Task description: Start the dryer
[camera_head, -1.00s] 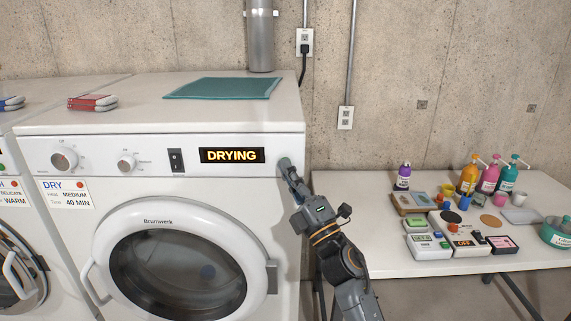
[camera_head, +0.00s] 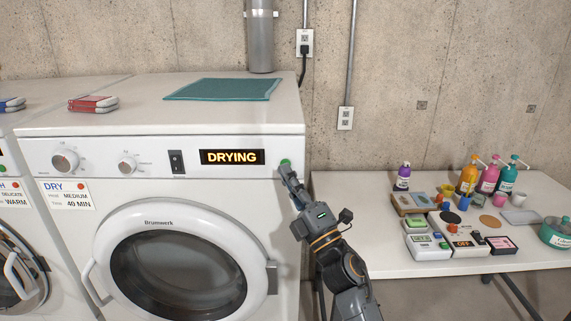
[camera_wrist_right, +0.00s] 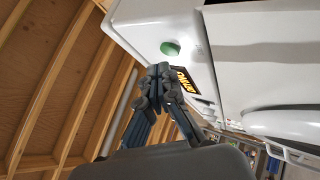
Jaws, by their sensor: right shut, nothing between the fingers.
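The white dryer (camera_head: 220,190) stands in the middle of the head view with its round door (camera_head: 168,270) shut. Its display (camera_head: 232,157) reads "DRYING" in lit yellow letters. The green start button (camera_head: 285,162) is at the right end of the control panel; it also shows in the right wrist view (camera_wrist_right: 170,48). My right gripper (camera_head: 289,172) is shut and empty, just below the button. In the wrist view its fingertips (camera_wrist_right: 160,70) are a little apart from the button. Two knobs (camera_head: 65,159) and a black switch (camera_head: 176,161) sit left of the display. My left gripper is out of view.
A white table (camera_head: 390,262) with bottles, cups and small boxes stands to the right. Another machine (camera_head: 20,215) is at the left. A grey wall with outlets is behind.

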